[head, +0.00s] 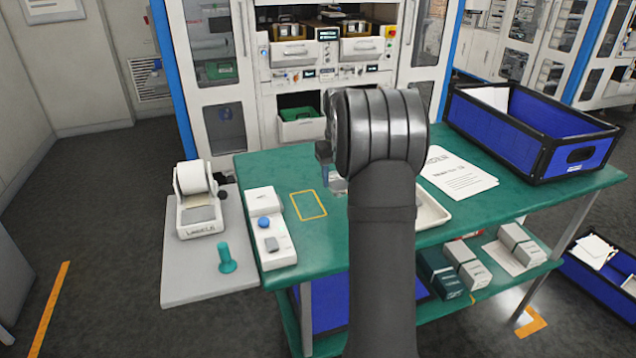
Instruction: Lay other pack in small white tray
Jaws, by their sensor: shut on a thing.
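My gripper (326,172) shows only in part, to the left of my arm's dark wrist, above the green table (298,162). It is shut on a pack, but my arm hides most of the grip and the pack's shape is hard to make out. The small white tray (436,213) lies on the table to the right of my arm. My arm covers its left part, and the bare right corner and rim show. My gripper is to the left of the tray's visible part.
A yellow outlined rectangle (309,205) and a white device with a blue button (270,232) are at the table's left. Printed paper (458,175) and a blue crate (540,130) are at the right. Several boxes (517,243) stand on the lower shelf. A label printer (197,200) stands left.

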